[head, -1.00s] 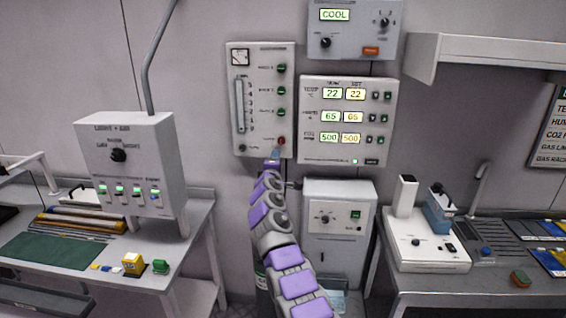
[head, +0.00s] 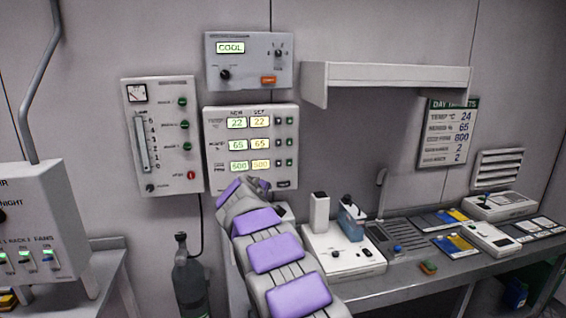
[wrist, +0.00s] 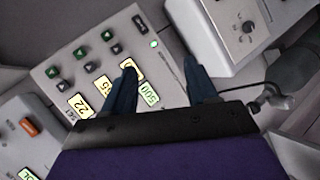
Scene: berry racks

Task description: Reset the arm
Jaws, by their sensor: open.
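My arm (head: 272,255), grey with purple covers, reaches up from the bottom of the head view. Its far end is bent in front of the lower edge of the display panel (head: 209,150), and my gripper is not clear there. In the wrist view my gripper (wrist: 162,66) is open, with two dark blue fingers apart and nothing between them. The display panel (wrist: 95,48), with its buttons and lit readouts, shows tilted behind the fingers.
A lamp panel (head: 165,95) with green buttons and a red one hangs left, and a COOL box (head: 245,85) above. A dark bottle (head: 188,275) stands below. A bench (head: 400,285) with instruments is at right, under a shelf (head: 390,75). A switch box (head: 40,215) is far left.

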